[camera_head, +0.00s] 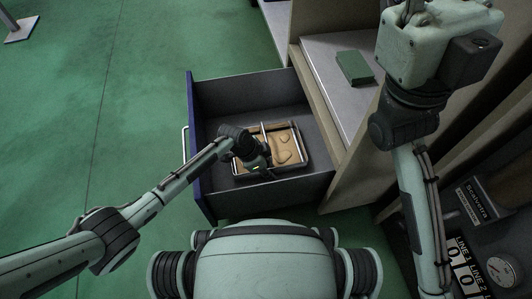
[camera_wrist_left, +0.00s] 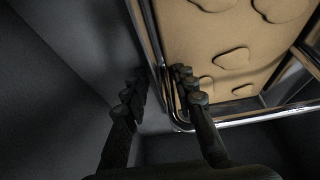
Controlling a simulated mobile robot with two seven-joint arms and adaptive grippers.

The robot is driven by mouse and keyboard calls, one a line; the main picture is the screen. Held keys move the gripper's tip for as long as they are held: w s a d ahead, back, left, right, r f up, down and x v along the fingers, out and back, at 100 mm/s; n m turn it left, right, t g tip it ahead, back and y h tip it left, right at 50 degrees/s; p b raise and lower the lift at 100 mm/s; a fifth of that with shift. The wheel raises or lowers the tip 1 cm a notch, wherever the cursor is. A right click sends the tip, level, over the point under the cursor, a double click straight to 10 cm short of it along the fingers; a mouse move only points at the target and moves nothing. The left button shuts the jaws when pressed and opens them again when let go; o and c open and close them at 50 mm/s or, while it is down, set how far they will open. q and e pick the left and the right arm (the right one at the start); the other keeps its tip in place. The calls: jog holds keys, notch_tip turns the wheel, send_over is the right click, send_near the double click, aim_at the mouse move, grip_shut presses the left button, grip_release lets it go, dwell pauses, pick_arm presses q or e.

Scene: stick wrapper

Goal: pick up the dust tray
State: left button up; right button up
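The dust tray (camera_head: 272,176), a shallow tray with a shiny metal rim and tan, lumpy contents, lies inside an open drawer. My left gripper (camera_head: 260,162) reaches down at the tray's left part and hides some of it. In the left wrist view, the tray's metal rim (camera_wrist_left: 240,121) runs between the fingers of my left gripper (camera_wrist_left: 160,92). The fingers are apart, one outside the rim and one on the tray's inner side. I cannot tell whether either touches it. My right arm rises at the right, and its gripper is not visible.
The drawer (camera_head: 195,150) has dark grey walls and a blue front with a pale handle (camera_head: 185,143). A green box (camera_head: 353,67) rests on a pale shelf (camera_head: 330,50) behind it. A cabinet and a gauge (camera_head: 501,270) stand at the right.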

pick_arm(q)
grip_shut()
jog(key=shift+r, duration=0.1)
dwell(0.4)
